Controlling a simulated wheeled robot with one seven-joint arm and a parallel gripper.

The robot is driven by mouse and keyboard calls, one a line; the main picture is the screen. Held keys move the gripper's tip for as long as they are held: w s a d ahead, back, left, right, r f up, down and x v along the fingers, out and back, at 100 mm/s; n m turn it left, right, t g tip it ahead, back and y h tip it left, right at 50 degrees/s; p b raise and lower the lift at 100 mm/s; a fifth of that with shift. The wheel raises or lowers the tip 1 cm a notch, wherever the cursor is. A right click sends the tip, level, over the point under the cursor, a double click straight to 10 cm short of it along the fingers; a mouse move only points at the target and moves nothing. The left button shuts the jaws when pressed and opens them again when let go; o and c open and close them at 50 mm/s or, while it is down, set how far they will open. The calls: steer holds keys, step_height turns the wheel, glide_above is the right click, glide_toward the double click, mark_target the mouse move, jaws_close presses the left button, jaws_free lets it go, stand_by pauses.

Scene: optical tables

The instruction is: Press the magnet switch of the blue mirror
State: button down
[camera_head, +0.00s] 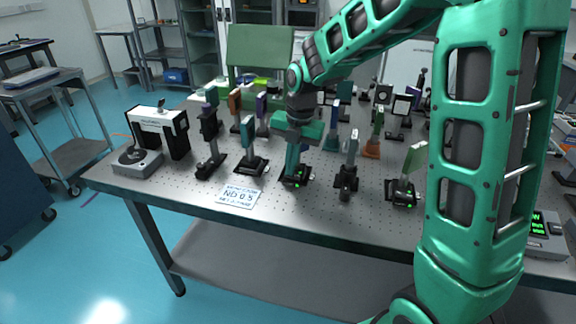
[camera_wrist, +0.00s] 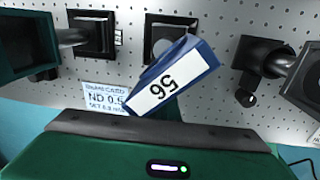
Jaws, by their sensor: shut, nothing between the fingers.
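The blue mirror (camera_wrist: 186,65) stands in the middle of the wrist view, with its top label 56 facing up. Its black base (camera_wrist: 160,30) shows behind it. In the head view its upper part is mostly hidden by my gripper (camera_head: 291,174). I cannot tell whether the tips touch that base. In the wrist view the mirror covers the fingertips. The magnet switch cannot be made out.
Several other mounts crowd the perforated table (camera_head: 222,181), including a teal one (camera_head: 248,132) to the left and a dark post (camera_head: 348,170) to the right. A white ND card (camera_head: 239,195) lies in front. The front edge strip is mostly clear.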

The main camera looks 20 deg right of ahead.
mark_target(296, 176)
steer(key=shift+s+d, duration=0.25)
steer(key=shift+d, duration=0.05)
step_height(296, 176, up, 14)
steer(key=s+d, duration=0.1)
steer(key=shift+d, duration=0.4)
steer(key=shift+a+f, duration=0.1)
stand_by(0.4)
steer(key=shift+w+a+n, duration=0.45)
steer(key=shift+n, duration=0.05)
steer(key=f, duration=0.4)
steer(key=a+f, duration=0.1)
steer(key=f, duration=0.4)
steer(key=w+f, duration=0.1)
steer(key=f, duration=0.3)
steer(key=shift+a+f, duration=0.3)
steer(key=shift+f, duration=0.1)
